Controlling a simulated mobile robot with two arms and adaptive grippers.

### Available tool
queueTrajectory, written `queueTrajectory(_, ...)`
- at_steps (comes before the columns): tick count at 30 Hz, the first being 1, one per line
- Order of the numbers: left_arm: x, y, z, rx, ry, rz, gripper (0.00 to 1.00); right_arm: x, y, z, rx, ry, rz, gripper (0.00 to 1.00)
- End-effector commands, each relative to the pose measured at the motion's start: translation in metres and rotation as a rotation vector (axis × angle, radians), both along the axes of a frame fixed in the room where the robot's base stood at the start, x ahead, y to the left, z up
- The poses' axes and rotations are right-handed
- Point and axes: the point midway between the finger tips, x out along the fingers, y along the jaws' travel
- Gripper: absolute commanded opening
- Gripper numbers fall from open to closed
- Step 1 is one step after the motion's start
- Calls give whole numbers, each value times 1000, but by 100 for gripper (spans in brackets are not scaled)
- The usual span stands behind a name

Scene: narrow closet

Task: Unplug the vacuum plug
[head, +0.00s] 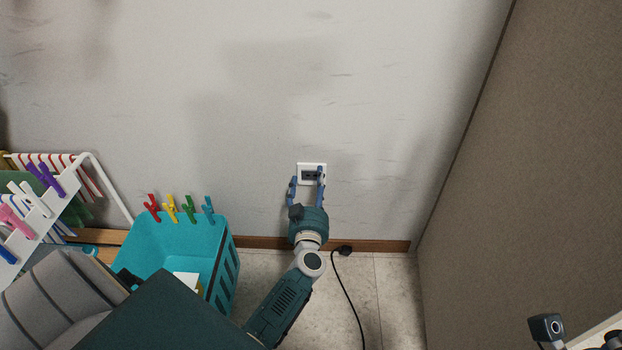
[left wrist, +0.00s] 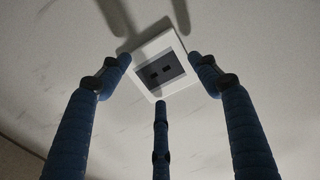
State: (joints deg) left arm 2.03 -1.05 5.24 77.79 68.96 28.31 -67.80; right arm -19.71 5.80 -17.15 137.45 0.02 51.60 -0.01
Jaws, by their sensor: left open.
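The white wall outlet (head: 311,167) has a dark face with two slots. No plug sits in it, as the left wrist view of the outlet (left wrist: 168,62) shows. The black plug (head: 344,250) lies at the foot of the wall by the wooden baseboard, apart from the outlet, with its black cable (head: 349,295) running down across the floor. My left gripper (head: 307,181) is open and empty, its blue fingers spread in front of the outlet. The left wrist view shows the three open fingers (left wrist: 160,78) around the outlet with nothing between them.
A turquoise basket (head: 176,240) with coloured clothespins on its rim stands left of my left arm. A white rack (head: 105,180) with more pegs is at far left. A brown panel (head: 530,170) closes the right side. The tiled floor (head: 390,290) near the cable is bare.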

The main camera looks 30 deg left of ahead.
Motion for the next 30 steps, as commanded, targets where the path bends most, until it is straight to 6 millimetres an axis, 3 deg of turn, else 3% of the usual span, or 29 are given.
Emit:
queueTrajectory(18,-92,-56,-2,-2,3,1,62,0,0,-1,1,6,0,62)
queueTrajectory(30,-101,-62,0,-1,1,0,62,0,0,-1,1,6,0,62)
